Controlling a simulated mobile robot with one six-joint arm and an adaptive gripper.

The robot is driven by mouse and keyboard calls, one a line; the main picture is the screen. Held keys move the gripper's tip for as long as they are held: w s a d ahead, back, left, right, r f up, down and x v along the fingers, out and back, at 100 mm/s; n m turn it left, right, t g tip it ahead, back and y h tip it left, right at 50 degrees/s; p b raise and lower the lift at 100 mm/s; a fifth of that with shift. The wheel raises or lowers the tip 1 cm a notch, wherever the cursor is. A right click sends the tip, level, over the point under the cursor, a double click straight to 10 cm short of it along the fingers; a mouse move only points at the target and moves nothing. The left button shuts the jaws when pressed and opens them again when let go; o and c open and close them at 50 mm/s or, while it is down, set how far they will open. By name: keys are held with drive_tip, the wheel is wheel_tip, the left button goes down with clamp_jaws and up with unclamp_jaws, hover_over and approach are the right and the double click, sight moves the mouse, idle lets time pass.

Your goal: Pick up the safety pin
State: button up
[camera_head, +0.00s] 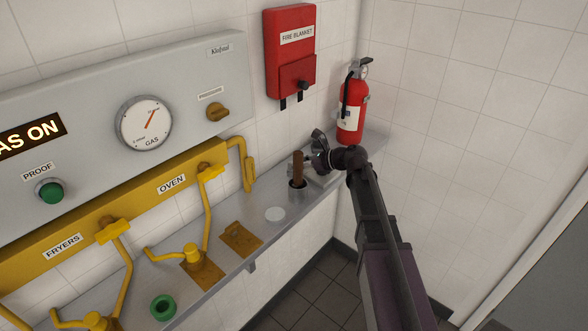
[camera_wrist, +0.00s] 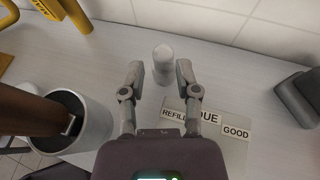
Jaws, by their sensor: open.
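I cannot surely make out a safety pin in either view. A small pale, rounded peg-like piece (camera_wrist: 163,62) stands on the shelf between my fingers in the wrist view; I cannot tell whether it is the pin. My gripper (camera_wrist: 158,72) is open, with a finger on each side of that piece and a gap to each. In the head view my gripper (camera_head: 320,146) is over the shelf's far end, left of the red fire extinguisher (camera_head: 350,112). The extinguisher has a light ring-like part at its top, too small to identify.
A grey metal cup (camera_head: 297,190) holding a brown stick stands close by; it also shows in the wrist view (camera_wrist: 96,125). A plate with labels (camera_wrist: 215,128) lies below my right finger. A dark grey block (camera_wrist: 300,97) is at right. Yellow pipes (camera_head: 247,172) and tiled walls bound the shelf.

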sight(287, 174)
idle(0.3)
drive_tip(key=shift+b+x, duration=0.95)
drive_tip(key=shift+x, duration=1.65)
drive_tip(key=shift+w+r, duration=0.1)
drive_tip(key=shift+w, duration=0.05)
clamp_jaws()
